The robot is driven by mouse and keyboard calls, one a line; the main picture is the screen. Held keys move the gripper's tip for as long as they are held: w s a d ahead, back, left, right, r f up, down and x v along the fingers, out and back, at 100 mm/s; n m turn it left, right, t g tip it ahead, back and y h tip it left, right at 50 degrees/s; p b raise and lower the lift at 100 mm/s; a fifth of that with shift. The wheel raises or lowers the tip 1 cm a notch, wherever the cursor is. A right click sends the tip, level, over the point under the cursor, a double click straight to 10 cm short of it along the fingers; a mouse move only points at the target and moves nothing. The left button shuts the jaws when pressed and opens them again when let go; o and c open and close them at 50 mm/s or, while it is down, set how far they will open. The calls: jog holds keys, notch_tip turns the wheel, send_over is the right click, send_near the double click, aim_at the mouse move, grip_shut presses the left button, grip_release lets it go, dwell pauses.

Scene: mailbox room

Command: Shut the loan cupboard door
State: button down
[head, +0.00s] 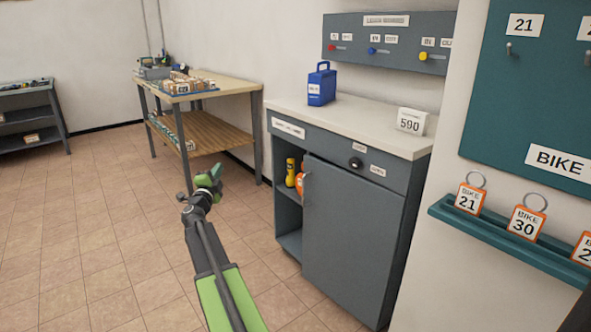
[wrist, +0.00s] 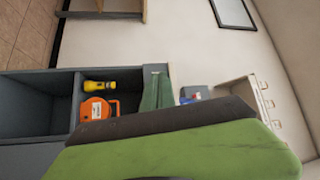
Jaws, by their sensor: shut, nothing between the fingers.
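The loan cupboard (head: 287,222) is a grey unit under a pale worktop. Its grey door (head: 345,235) covers the right part of the front. The left part is open, showing a yellow torch (head: 291,172) and part of an orange item (head: 300,183). I cannot tell whether the door slides or swings. In the wrist view the open compartments hold the torch (wrist: 98,86) and the labelled orange item (wrist: 97,108). My gripper (head: 213,175) is shut and empty, left of the cupboard in the head view and apart from the door. My own green arm hides the lower part of the wrist view.
A black knob (head: 355,162) sits on the panel above the door. A blue case (head: 321,84) and a 590 sign (head: 411,121) stand on the worktop. A wooden table (head: 205,92) stands behind left. A tag ledge (head: 505,235) juts out at right. Tiled floor is clear at left.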

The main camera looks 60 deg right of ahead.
jog(key=s+d+f+m+g+h, duration=0.1)
jog(key=s+d+m+g, duration=0.5)
jog(key=s+d, duration=0.15)
jog(key=m+g+y, duration=0.2)
jog(key=m+g, duration=0.3)
jog(key=g, duration=0.3)
send_near(309, 166)
jog(key=x, duration=0.7)
jog(key=shift+s+a, duration=0.1)
jog(key=shift+s, duration=0.2)
jog(key=d, duration=0.2)
jog(key=d+m+g, duration=0.1)
jog(key=shift+s+d, duration=0.2)
jog(key=shift+d, duration=0.2)
jog(key=shift+s+d+r+m, duration=0.2)
jog(key=shift+s+d+m, duration=0.1)
jog(key=shift+d, duration=0.2)
jog(key=v, duration=1.5)
jog(key=shift+a+f+g, duration=0.15)
jog(key=shift+f+g, duration=0.1)
jog(key=shift+g, duration=0.05)
